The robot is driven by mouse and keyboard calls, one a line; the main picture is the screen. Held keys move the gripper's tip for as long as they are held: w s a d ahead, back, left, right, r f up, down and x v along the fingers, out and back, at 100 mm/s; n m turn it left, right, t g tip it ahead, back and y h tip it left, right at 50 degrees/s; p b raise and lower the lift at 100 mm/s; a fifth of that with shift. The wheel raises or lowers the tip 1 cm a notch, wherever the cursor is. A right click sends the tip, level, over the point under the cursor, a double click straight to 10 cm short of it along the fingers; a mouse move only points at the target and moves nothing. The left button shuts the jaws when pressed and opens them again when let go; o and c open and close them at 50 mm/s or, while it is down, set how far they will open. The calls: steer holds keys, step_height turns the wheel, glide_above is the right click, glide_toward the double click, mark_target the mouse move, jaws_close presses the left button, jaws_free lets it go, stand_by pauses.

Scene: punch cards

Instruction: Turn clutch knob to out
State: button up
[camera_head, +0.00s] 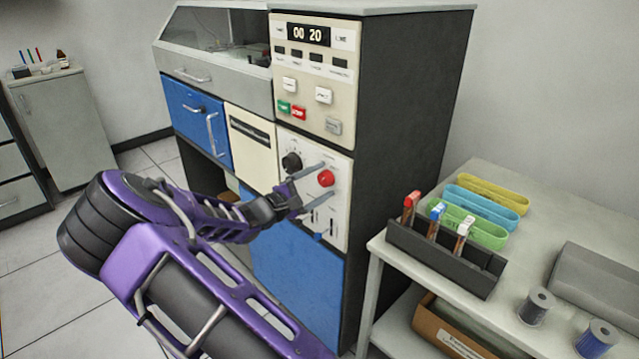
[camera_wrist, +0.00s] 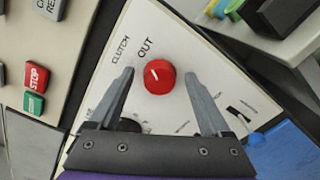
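The clutch knob (camera_head: 326,178) is round and red on the white lower control panel (camera_head: 340,218) of the tall machine. In the wrist view, the clutch knob (camera_wrist: 160,78) has a short white mark on its face, toward the upper left. The words CLUTCH and OUT (camera_wrist: 145,47) are printed above it. My gripper (camera_head: 328,180) is open, one finger on each side of the knob. In the wrist view, my gripper (camera_wrist: 162,73) shows gaps between both fingers and the knob, so it appears not to touch.
A black knob (camera_head: 291,162) sits left of the red one, partly hidden by my gripper in the wrist view. Blue-tipped lever (camera_wrist: 256,139) and slots lie near the right finger. A side table (camera_head: 480,172) with a vial rack (camera_head: 440,262) stands right of the machine.

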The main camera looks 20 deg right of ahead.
steer(key=p+v, duration=0.1)
steer(key=v, duration=1.6)
steer(key=shift+a, duration=0.2)
steer(key=shift+s+r, duration=0.1)
steer(key=shift+r, duration=0.05)
